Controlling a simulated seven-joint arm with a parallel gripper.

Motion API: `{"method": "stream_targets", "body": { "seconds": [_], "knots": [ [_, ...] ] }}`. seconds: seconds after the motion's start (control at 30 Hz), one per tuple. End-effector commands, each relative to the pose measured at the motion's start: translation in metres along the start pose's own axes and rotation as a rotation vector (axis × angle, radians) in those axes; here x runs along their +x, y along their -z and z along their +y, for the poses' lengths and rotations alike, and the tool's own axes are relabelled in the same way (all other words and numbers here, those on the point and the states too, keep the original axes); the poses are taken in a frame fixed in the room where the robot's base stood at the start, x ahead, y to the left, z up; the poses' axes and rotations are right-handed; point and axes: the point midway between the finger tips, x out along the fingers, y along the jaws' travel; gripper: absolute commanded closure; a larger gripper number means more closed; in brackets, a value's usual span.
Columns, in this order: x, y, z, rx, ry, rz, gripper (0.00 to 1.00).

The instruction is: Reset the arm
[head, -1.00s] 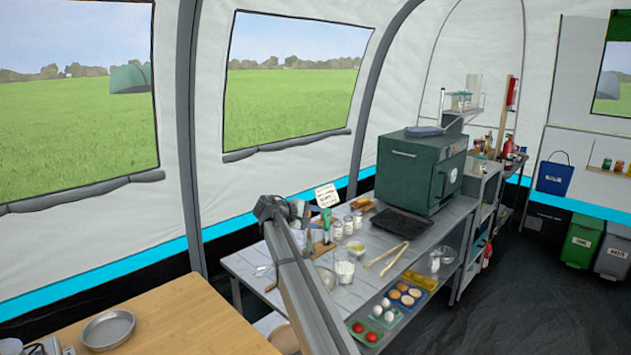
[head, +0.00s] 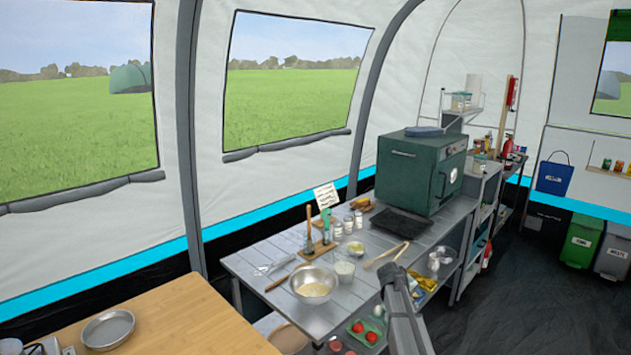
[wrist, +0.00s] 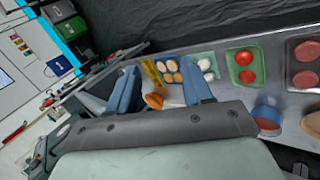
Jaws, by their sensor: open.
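In the wrist view, my gripper (wrist: 159,68) has its two blue-grey fingers spread apart, with nothing held between them. Below and beyond the fingers lie a blue tray of eggs (wrist: 210,75) and a green tray (wrist: 231,74) with red tomatoes. In the head view, my arm rises from the bottom edge in front of the right part of the grey worktable (head: 240,270). The fingers cannot be made out there.
A metal bowl (head: 314,297), a glass jar (head: 345,272), wooden tongs (head: 385,256) and a dark tray (head: 401,224) are on the worktable. A green oven (head: 410,175) stands at its far end. A wooden table (head: 170,320) with a metal pan (head: 108,329) is at lower left.

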Motion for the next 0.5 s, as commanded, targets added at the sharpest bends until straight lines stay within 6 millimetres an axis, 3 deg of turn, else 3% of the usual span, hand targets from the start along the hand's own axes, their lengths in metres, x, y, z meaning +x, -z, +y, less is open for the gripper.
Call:
{"method": "stream_targets", "body": {
  "seconds": [0.03, 0.2, 0.5],
  "knots": [
    [0.011, -0.022, -0.024, 0.017, 0.034, -0.017, 0.50],
    [0.042, -0.077, -0.092, 0.088, 0.141, -0.071, 0.50],
    [0.072, -0.180, -0.206, 0.225, 0.318, -0.189, 0.50]
  ]
}}
